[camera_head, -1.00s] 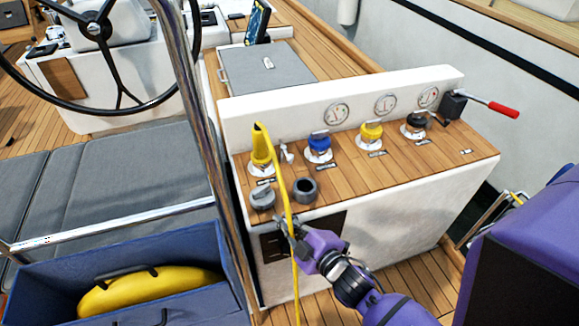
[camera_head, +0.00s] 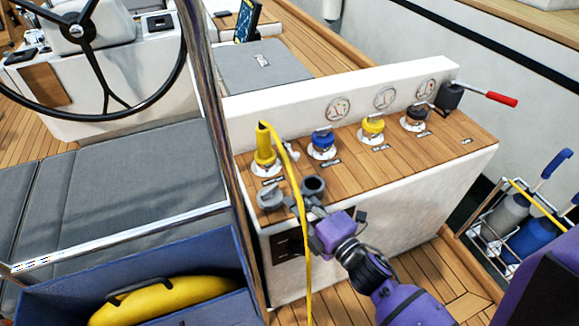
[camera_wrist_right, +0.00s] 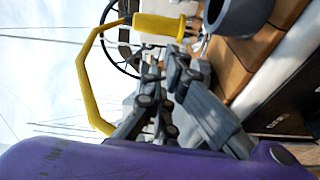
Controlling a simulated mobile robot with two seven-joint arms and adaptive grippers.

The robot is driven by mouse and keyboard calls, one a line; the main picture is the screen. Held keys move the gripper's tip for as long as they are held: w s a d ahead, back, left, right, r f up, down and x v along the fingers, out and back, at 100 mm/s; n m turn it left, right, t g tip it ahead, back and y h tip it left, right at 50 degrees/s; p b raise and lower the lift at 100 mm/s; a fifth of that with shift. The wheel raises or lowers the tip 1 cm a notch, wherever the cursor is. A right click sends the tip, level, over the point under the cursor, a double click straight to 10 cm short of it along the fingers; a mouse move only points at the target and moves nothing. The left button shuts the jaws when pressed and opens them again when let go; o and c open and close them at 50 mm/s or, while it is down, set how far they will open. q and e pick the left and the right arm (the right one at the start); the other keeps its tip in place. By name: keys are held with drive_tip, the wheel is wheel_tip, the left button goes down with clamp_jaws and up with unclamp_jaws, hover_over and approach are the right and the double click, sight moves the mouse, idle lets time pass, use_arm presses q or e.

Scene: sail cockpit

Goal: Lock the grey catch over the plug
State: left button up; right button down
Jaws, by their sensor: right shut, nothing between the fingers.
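The yellow plug (camera_head: 264,148) stands upright in the leftmost socket of the wooden console top, its yellow cable arching over and hanging down the front. A small grey catch (camera_head: 291,154) sits just right of the plug's base; it looks swung out to the side, not over the plug. My right gripper (camera_head: 303,196) is shut and empty at the console's front edge, beside the grey knob and dark cup, apart from the catch. In the right wrist view the gripper fingers (camera_wrist_right: 166,66) point toward the plug (camera_wrist_right: 158,27). My left gripper is out of view.
A grey knob (camera_head: 270,198) and dark open cup (camera_head: 313,187) stand near the front edge. Blue (camera_head: 323,143) and yellow (camera_head: 372,129) capped sockets lie right. The cable (camera_head: 303,240) hangs close to my right gripper. A steel post (camera_head: 215,120) rises at left.

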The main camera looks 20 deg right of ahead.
drive_tip(key=p+x, duration=0.1)
drive_tip(key=x, duration=0.9)
drive_tip(key=shift+w+a+r, duration=0.1)
drive_tip(key=shift+w+a, duration=0.05)
drive_tip(key=shift+w, duration=0.05)
drive_tip(key=d, duration=0.1)
drive_tip(key=w+d, duration=0.1)
drive_tip(key=d, duration=0.1)
drive_tip(key=shift+w+d+f, duration=0.2)
drive_tip(key=shift+w+d, duration=0.1)
drive_tip(key=shift+d, duration=0.05)
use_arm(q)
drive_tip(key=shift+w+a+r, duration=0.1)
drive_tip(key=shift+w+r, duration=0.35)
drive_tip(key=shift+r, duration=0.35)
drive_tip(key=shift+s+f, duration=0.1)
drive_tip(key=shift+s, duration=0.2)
use_arm(e)
drive_tip(key=shift+d, duration=0.1)
drive_tip(key=shift+s+d+n+y, duration=0.15)
drive_tip(key=shift+d+n+y, duration=0.15)
drive_tip(key=shift+y, duration=0.2)
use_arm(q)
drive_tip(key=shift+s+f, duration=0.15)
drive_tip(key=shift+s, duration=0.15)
